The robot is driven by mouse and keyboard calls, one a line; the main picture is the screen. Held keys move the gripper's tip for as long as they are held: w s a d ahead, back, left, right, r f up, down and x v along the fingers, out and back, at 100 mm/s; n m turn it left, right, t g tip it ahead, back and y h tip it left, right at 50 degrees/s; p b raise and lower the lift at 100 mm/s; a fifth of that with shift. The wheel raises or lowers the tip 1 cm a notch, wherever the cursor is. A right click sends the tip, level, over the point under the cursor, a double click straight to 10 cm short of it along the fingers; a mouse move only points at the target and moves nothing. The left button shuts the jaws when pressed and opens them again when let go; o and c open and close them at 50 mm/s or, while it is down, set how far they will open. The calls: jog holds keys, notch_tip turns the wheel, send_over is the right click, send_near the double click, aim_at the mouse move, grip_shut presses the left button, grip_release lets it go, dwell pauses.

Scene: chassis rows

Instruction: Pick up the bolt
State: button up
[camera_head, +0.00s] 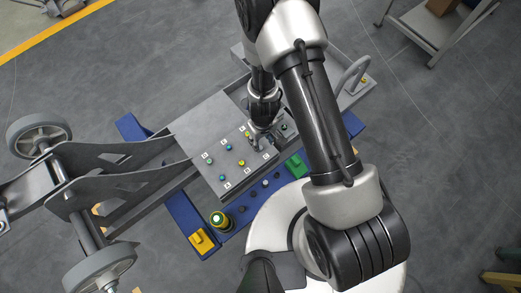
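Several small bolt-like pieces with coloured tops stand on the grey plate (190,135). They include a teal one (210,161), a blue one (229,147) and a yellow one (242,162). I cannot tell which of them is the task's bolt. My gripper (262,142) points down over the right part of the plate, close to the numbered spots. It is too small and partly hidden by my arm, so its fingers and anything between them cannot be made out.
A blue rail in front of the plate carries a yellow block (201,240), a green-and-yellow cylinder (220,220), dark pegs and a green block (295,165). A wheeled grey chassis (100,180) lies left. A metal handle (354,74) rises at right. A cart (440,30) stands top right.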

aim_at(261, 148)
jog(key=shift+f, duration=0.1)
jog(key=f+b, duration=0.1)
jog(key=b, duration=0.1)
jog(key=f+b, duration=0.4)
jog(key=shift+s+a, duration=0.2)
jog(key=shift+s, duration=0.1)
jog(key=shift+r, duration=0.1)
jog(key=shift+c, duration=0.3)
grip_shut()
